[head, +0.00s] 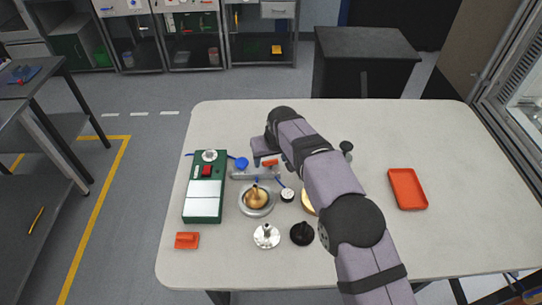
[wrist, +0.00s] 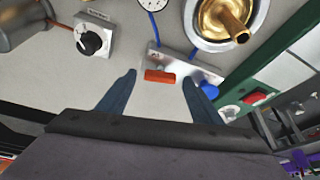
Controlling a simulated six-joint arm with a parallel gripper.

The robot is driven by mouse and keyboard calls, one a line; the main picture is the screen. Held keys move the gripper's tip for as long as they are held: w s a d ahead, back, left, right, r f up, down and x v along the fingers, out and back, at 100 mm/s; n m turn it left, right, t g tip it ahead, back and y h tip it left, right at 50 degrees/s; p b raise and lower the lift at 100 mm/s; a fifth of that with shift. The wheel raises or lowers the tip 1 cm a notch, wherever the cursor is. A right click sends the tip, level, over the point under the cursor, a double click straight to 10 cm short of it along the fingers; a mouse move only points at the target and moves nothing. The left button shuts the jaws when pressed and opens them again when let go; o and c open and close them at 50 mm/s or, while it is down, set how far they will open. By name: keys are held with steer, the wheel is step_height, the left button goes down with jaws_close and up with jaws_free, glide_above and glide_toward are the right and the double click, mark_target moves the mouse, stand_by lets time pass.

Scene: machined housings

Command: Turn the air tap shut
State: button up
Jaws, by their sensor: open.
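The air tap's orange-red handle (wrist: 160,76) shows in the wrist view beside a pale metal block (wrist: 178,62) with blue hoses. It lies crosswise in that picture, between my fingertips as seen from the wrist. In the head view the orange-red handle (head: 270,162) is just below my gripper (head: 264,150). My gripper also shows in the wrist view (wrist: 159,79), its two dark fingers spread apart with nothing held. I cannot tell whether the fingers reach down to the handle's height. My arm hides part of the area right of the tap.
A blue knob (wrist: 210,89) sits close to one finger. A gauge (head: 287,195), a brass part in a round metal holder (head: 268,208) and a green box (head: 189,207) stand near. A black-knob box (wrist: 94,42) is left in the wrist view. An orange tray (head: 408,189) lies right.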

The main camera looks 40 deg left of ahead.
steer(key=shift+f, duration=0.1)
steer(key=shift+c, duration=0.3)
steer(key=c, duration=1)
steer(key=shift+a+m+t+h, duration=0.15)
steer(key=shift+m+t, duration=0.15)
steer(key=shift+m, duration=0.45)
steer(key=shift+m+t+h, duration=0.15)
steer(key=shift+m+t, duration=0.15)
steer(key=shift+m, duration=0.45)
steer(key=o, duration=1.1)
steer(key=shift+c, duration=0.2)
